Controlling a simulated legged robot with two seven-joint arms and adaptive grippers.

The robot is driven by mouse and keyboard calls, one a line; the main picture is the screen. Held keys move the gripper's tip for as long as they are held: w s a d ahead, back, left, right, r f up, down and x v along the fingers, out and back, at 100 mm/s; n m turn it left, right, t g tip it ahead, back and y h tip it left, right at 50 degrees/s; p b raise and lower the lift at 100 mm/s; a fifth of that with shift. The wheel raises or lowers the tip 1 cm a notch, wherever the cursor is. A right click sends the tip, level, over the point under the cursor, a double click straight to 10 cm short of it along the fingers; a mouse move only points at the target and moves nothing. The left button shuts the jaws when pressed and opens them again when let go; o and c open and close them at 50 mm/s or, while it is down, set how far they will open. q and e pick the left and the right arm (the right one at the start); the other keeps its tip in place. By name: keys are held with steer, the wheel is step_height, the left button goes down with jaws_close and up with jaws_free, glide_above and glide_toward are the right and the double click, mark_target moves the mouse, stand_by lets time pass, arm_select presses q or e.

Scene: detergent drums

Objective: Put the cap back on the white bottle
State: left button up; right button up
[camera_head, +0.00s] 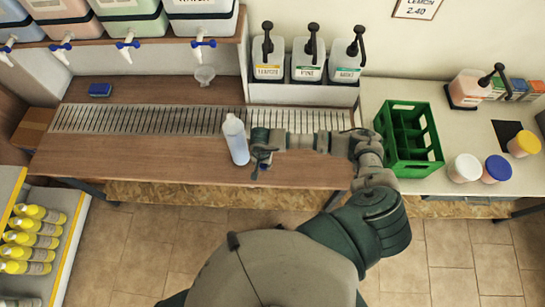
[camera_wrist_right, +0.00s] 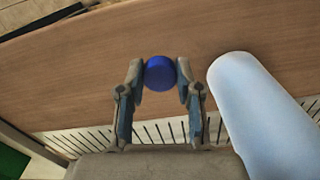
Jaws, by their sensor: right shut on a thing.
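The white bottle (camera_head: 236,142) stands upright on the wooden counter, in front of the drain grate, with a faint bluish tint. Its large pale side (camera_wrist_right: 262,115) fills the right of the wrist view, where its mouth cannot be made out. My right gripper (camera_head: 262,161) is just right of the bottle in the head view. In the wrist view its two fingertips (camera_wrist_right: 161,76) are shut on the round blue cap (camera_wrist_right: 160,73). The cap is apart from the bottle, to its left in that view. My left gripper is not in view.
The metal drain grate (camera_head: 120,119) runs along the counter. A clear cup (camera_head: 205,75) and a blue sponge (camera_head: 100,90) are behind it. Pump jugs (camera_head: 308,62) stand at the back. A green crate (camera_head: 409,138) is at right. Bare counter lies left of the bottle.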

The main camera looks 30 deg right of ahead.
steer(key=s+a+r+b, duration=0.1)
steer(key=s+a, duration=0.1)
steer(key=a, duration=0.7)
steer(key=shift+s, duration=0.15)
steer(key=shift+d, duration=0.1)
